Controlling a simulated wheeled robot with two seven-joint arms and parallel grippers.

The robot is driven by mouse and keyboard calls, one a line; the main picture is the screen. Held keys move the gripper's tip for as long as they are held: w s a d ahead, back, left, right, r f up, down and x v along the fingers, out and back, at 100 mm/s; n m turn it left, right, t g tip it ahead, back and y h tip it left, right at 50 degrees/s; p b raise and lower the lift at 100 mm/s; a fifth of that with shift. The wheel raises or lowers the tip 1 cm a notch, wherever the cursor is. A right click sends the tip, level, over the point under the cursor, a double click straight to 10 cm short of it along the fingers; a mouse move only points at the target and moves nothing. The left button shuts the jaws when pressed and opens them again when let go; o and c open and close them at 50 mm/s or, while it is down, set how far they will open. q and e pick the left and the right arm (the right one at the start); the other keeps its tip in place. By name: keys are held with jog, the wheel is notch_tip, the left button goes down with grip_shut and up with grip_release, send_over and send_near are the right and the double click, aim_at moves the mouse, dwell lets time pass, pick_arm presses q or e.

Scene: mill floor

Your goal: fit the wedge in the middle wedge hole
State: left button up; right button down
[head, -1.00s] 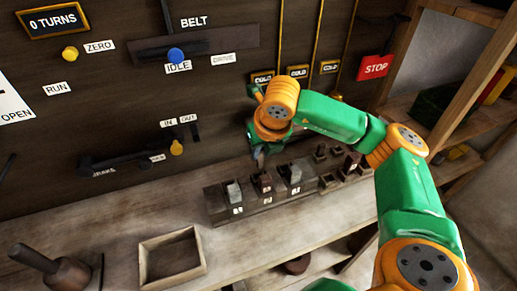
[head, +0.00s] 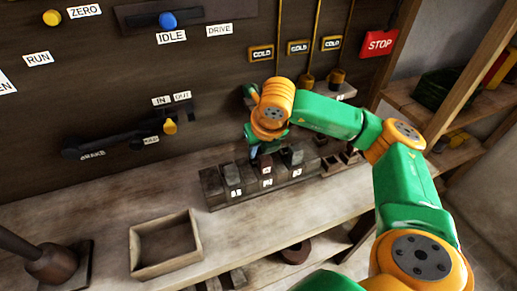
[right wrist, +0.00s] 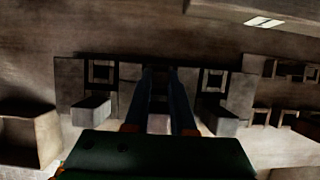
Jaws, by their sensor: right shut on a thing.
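My right gripper (head: 258,155) points down over the middle of a dark wooden block row (head: 212,190) on the bench. In the right wrist view, the gripper (right wrist: 166,78) is shut on a dark wedge (right wrist: 158,90), seen between its fingers. The fingers hide most of the wedge and the middle hole, so I cannot tell how deep it sits. Square openings show left (right wrist: 101,72) and right (right wrist: 213,80) of the fingers, with a grey block (right wrist: 91,109) and another grey block (right wrist: 221,121) in front. My left gripper is not in view.
An empty wooden tray (head: 195,214) stands left of the row. Smaller square sockets (head: 333,163) lie to its right. Bare bench lies between tray and row.

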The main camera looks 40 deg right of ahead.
jog(key=c, duration=0.7)
grip_release()
jog(key=shift+r, duration=0.15)
